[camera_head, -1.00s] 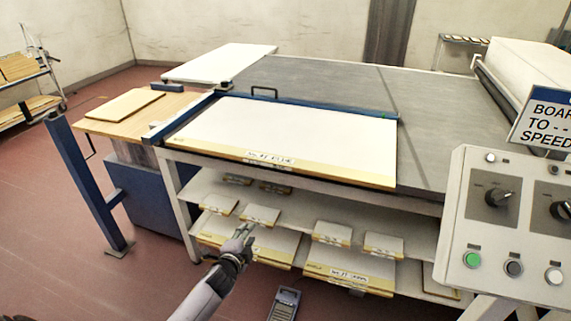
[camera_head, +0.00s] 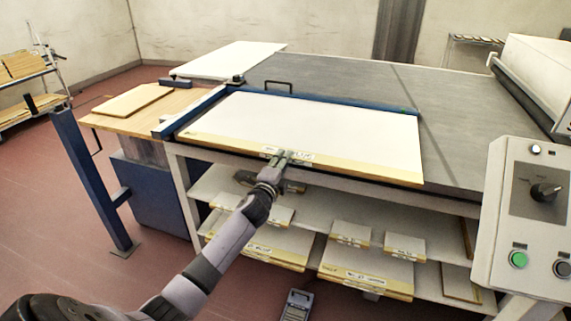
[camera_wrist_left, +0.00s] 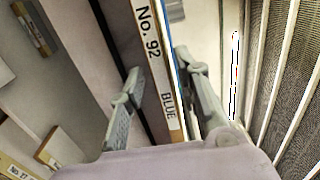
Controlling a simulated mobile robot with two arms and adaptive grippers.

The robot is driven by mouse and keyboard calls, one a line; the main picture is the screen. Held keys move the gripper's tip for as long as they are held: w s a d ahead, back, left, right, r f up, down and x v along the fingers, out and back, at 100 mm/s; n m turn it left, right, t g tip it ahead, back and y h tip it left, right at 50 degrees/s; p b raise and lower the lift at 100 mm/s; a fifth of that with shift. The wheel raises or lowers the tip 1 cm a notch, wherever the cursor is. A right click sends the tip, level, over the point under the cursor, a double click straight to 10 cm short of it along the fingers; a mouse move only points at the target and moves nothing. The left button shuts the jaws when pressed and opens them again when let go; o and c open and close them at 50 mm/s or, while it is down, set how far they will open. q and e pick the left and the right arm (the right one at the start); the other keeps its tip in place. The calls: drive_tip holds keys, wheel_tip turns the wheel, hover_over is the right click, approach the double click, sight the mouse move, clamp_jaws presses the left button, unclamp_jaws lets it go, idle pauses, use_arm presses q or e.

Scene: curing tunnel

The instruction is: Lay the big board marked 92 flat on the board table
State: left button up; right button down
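The big white board (camera_head: 310,128) with a yellow-tan front edge lies flat at the front of the long grey bench, along a blue rail. In the left wrist view its edge label (camera_wrist_left: 152,45) reads "No. 92" and "BLUE". My left gripper (camera_head: 283,157) is at the middle of this front edge. In the left wrist view my left gripper (camera_wrist_left: 158,68) is open, with the board's edge between its fingers. The left finger stands apart from the edge; the right one is close to it, and contact is unclear. My right gripper is not in view.
A wooden-topped table (camera_head: 168,112) at the left carries a tan board (camera_head: 133,101). Several boards lie on shelves (camera_head: 315,205) below the bench. A control panel (camera_head: 535,205) stands at the right, and a blue post (camera_head: 90,180) at the left. The grey bench top (camera_head: 460,130) is clear.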

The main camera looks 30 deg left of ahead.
use_arm(q)
drive_tip(key=shift+x, duration=0.9)
drive_tip(key=shift+w+a+b, duration=0.1)
drive_tip(key=shift+w+b, duration=0.25)
drive_tip(key=shift+w, duration=0.05)
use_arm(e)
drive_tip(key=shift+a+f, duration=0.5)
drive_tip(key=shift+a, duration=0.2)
use_arm(q)
drive_tip(key=c, duration=0.3)
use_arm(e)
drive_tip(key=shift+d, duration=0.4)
use_arm(q)
clamp_jaws()
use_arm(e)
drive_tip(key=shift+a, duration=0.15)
